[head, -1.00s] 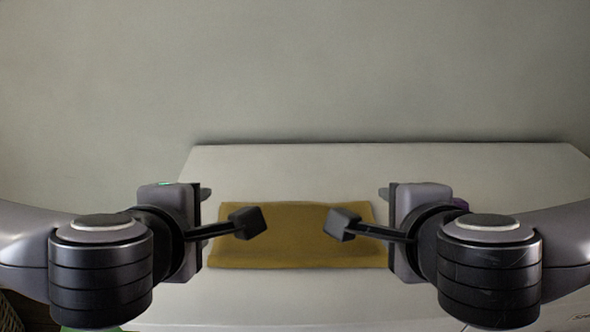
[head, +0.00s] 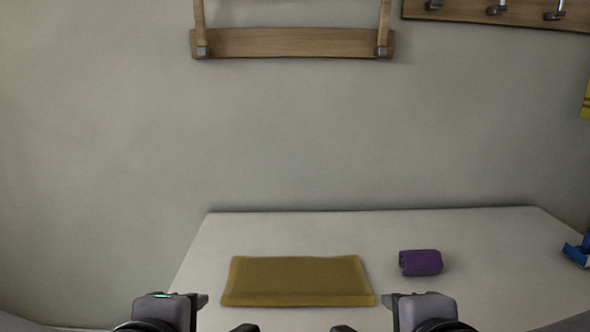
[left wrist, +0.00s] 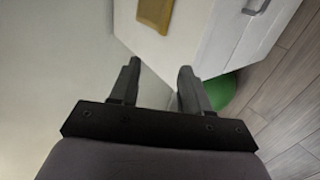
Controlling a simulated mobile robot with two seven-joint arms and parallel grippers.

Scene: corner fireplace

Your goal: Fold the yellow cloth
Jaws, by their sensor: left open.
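The yellow cloth (head: 297,281) lies flat as a neat rectangle on the white top (head: 330,232). Whether it has layers is not clear. It also shows at the top of the left wrist view (left wrist: 156,13), beyond my fingers. My left gripper (head: 222,314) is at the bottom of the head view, on the near left side of the cloth. Its two fingers are apart and empty in the left wrist view (left wrist: 158,84). My right gripper (head: 366,314) is at the near right side, fingers apart, with nothing seen between them. Neither grips the cloth.
A purple object (head: 420,262) lies right of the cloth. A blue object (head: 577,251) is at the right edge. A wooden rack (head: 292,43) and a hook rail (head: 497,10) hang on the wall. A green round object (left wrist: 221,90) is by the white cabinet (left wrist: 210,30).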

